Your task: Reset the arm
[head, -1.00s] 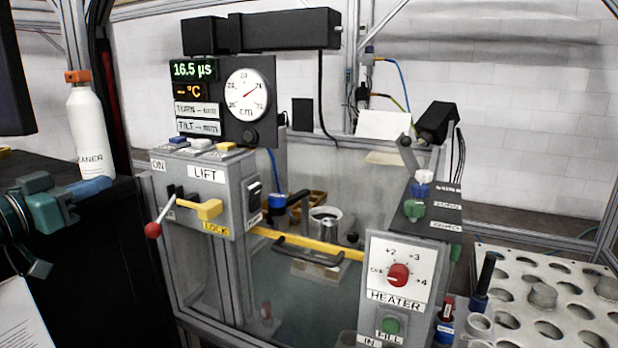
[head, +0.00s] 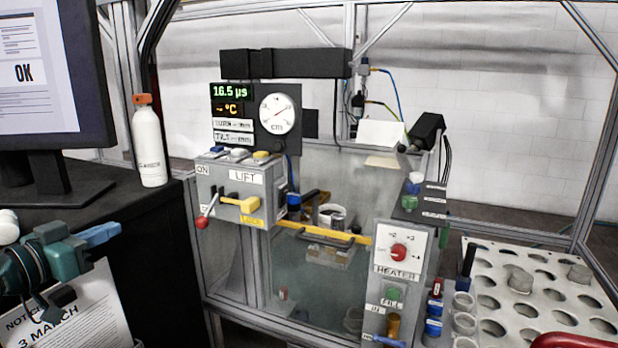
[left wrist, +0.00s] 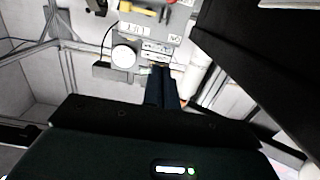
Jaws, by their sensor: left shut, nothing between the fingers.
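My left gripper (head: 102,236) is at the lower left of the head view, in front of the dark desk and above a printed sheet. Its blue fingers are together, with nothing between them, and point right. In the left wrist view the dark fingers (left wrist: 161,88) lie side by side and touch nothing that I can make out. The lift panel (head: 238,190), with its red-knobbed lever (head: 203,221) and yellow lock handle (head: 242,204), stands well to the right of the gripper. My right gripper is not in view.
A white bottle (head: 149,147) stands on the dark desk beside a monitor (head: 52,75), beyond the gripper. A heater panel (head: 398,252) and a yellow bar (head: 322,233) front the glass tank. A perforated rack (head: 540,285) is at the lower right. A printed sheet (head: 85,310) lies below the gripper.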

